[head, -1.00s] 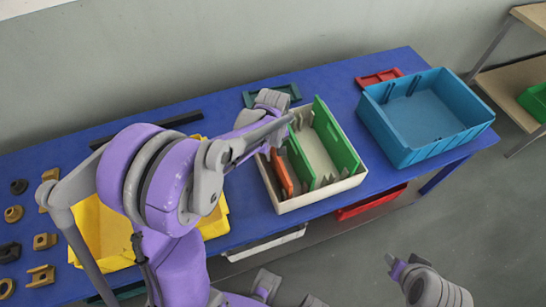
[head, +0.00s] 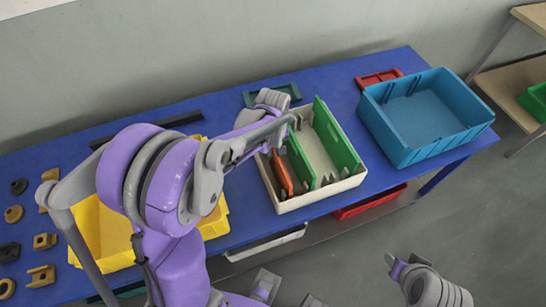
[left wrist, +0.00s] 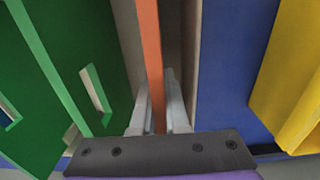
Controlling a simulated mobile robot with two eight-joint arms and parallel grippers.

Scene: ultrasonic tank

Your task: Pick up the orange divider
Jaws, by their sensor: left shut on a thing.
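The orange divider (head: 284,178) stands upright in the left part of a cream box (head: 318,198) on the blue table. My left gripper (head: 283,137) reaches over the box, and my arm hides the divider's far end. In the left wrist view the gripper's two fingers (left wrist: 157,105) are shut on the orange divider (left wrist: 151,50), one on each side. I cannot tell whether the divider's lower edge is off the box floor. Part of my right arm (head: 430,285) shows at the lower right, away from the table; its jaw state is unclear.
Two green dividers (head: 338,142) stand right of the orange one in the box. A blue bin (head: 425,145) stands to the right, a yellow bin (head: 100,235) to the left. A red frame (head: 378,78) and a dark green frame (head: 272,94) lie behind.

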